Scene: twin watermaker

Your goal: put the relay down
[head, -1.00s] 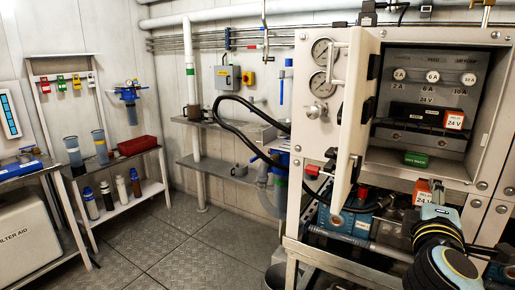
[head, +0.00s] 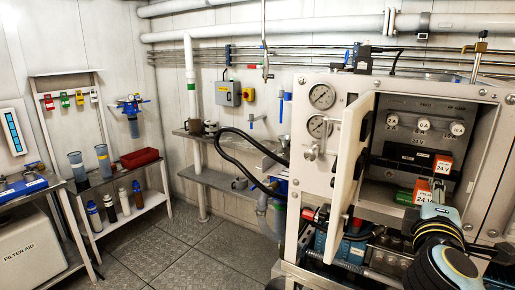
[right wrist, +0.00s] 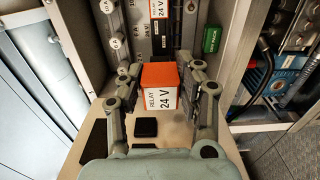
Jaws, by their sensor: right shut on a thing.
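My right gripper (right wrist: 165,78) is shut on a relay (right wrist: 158,92), a box with an orange top and a white face marked RELAY 24 V. In the head view the held relay (head: 438,190) is in the lower right of the open cabinet, just beyond my gripper (head: 436,206), which partly hides it. A second orange and white relay (head: 443,164) sits higher, at the right end of a dark row in the cabinet; it also shows in the right wrist view (right wrist: 166,10). I cannot tell whether the held relay touches anything below. My left gripper is not in view.
A green block (head: 405,197) lies left of the held relay, and shows in the right wrist view (right wrist: 211,40). The open cabinet door (head: 351,150) stands on the left side. A pale surface with dark squares (right wrist: 146,127) lies under my fingers. Blue pump parts (head: 345,248) are below.

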